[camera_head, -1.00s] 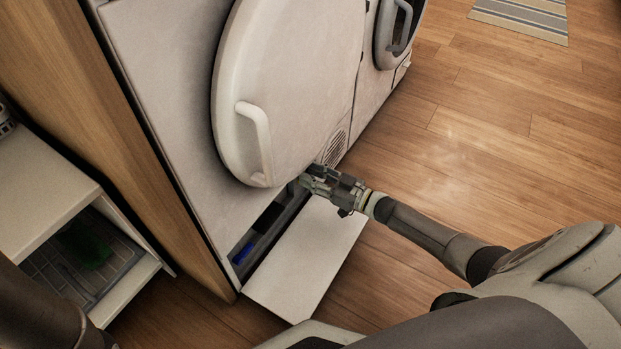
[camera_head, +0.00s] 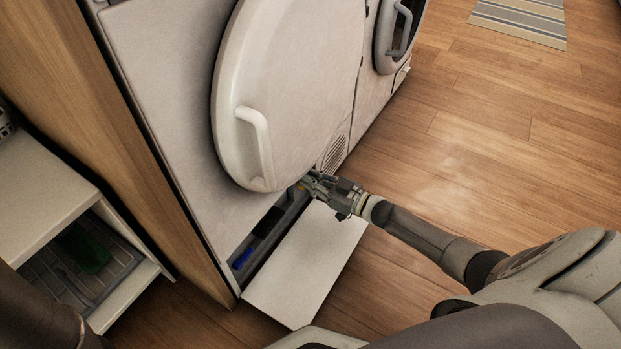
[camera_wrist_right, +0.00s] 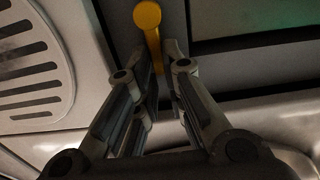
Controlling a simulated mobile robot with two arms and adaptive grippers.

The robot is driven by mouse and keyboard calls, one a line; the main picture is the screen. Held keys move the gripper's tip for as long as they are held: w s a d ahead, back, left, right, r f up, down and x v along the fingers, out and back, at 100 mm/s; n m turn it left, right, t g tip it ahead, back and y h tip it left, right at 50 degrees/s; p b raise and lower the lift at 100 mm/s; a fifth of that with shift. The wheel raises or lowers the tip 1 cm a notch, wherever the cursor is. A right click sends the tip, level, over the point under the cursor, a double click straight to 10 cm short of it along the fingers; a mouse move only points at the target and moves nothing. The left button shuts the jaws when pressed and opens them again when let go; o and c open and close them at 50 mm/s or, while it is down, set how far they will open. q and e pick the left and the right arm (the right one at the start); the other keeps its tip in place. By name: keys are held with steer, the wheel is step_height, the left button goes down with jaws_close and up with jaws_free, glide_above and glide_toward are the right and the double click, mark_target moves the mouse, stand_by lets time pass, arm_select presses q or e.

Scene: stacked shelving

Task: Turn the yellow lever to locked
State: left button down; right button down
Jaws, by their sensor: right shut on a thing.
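The yellow lever (camera_wrist_right: 149,22) shows in the right wrist view, upright with its round end at the top, inside a dark recess. My right gripper (camera_wrist_right: 157,75) is shut on the lever's lower part, between its two fingertips. In the head view my right gripper (camera_head: 309,183) reaches into the open low compartment (camera_head: 262,240) of the white machine, under the round door. Only a small bit of yellow shows by the fingertips there. No lock markings can be made out. My left gripper is out of view.
The round white door (camera_head: 285,85) with its handle (camera_head: 256,140) hangs just above my right gripper. A white flap (camera_head: 305,270) lies folded open below it. A blue item (camera_head: 243,259) is in the compartment. A vent grille (camera_wrist_right: 32,70) is beside the recess. Open floor is to the right.

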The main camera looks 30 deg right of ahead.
steer(key=shift+a, duration=0.1)
steer(key=a+f+n, duration=0.1)
steer(key=n, duration=0.3)
steer(key=s+a+f+n, duration=0.1)
steer(key=n, duration=0.3)
steer(key=s+a+f+n, duration=0.1)
steer(key=n, duration=0.4)
steer(key=shift+s+a+f+b, duration=0.1)
steer(key=shift+s+a+b, duration=0.05)
steer(key=shift+a+b, duration=0.15)
steer(key=shift+s+a+f+n+b, duration=0.1)
steer(key=shift+f+n+b, duration=0.25)
steer(key=shift+n, duration=0.4)
steer(key=shift+w+d+f+n+b, duration=0.1)
steer(key=shift+f+n+b, duration=0.2)
steer(key=shift+n, duration=0.5)
steer(key=shift+s+a+f+n+b, duration=0.1)
steer(key=shift+f+n+b, duration=0.1)
steer(key=shift+n+b, duration=0.4)
steer(key=shift+n, duration=0.25)
steer(key=c, duration=1.5)
jaws_free()
